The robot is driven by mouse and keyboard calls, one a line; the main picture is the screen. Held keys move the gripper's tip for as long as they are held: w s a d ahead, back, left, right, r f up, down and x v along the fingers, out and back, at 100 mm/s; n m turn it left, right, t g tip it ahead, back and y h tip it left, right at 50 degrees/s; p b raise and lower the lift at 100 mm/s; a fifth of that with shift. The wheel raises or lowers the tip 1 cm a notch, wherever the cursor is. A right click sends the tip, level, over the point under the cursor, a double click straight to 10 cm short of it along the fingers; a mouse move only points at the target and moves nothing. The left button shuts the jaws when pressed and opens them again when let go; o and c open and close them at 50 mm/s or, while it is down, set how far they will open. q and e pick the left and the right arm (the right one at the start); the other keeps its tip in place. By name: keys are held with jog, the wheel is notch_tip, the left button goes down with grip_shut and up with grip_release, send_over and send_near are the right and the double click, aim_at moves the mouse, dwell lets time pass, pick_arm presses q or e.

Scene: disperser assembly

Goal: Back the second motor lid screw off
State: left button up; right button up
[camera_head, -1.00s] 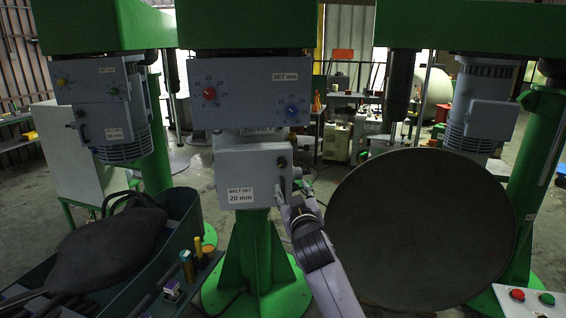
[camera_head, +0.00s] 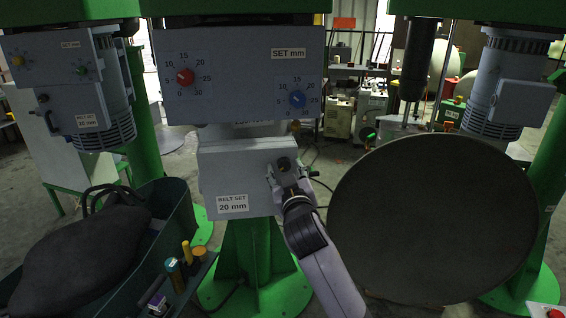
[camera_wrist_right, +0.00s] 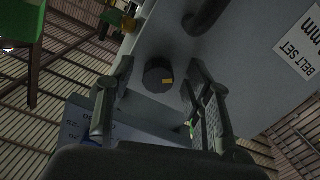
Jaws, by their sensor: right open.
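The grey motor lid box (camera_head: 235,175) with the "BELT SET 20 mm" label hangs below the dial panel in the head view. My right gripper (camera_head: 284,165) is at the right part of its front face. In the right wrist view, a dark round knob-like screw head (camera_wrist_right: 158,74) with a small yellow mark stands on the grey face. The open fingers of my right gripper (camera_wrist_right: 158,68) lie on either side of it, apparently apart from it. In the head view, the gripper largely hides this spot. My left gripper is not in view.
A dark handle (camera_wrist_right: 206,16) stands close by on the grey face. A large dark disc (camera_head: 430,220) is right of my right arm. A teal bin (camera_head: 180,205) holding a dark bulky object is at left. The dial panel (camera_head: 240,80) is above.

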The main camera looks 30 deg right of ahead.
jog(key=shift+w+d, duration=0.1)
jog(key=shift+w, duration=0.05)
jog(key=shift+s+a+r, duration=0.25)
jog(key=shift+s, duration=0.1)
jog(key=shift+c, duration=0.2)
jog(key=shift+w+d+f, duration=0.1)
jog(key=shift+w+d, duration=0.05)
jog(key=shift+w, duration=0.05)
jog(key=c, duration=0.6)
grip_shut()
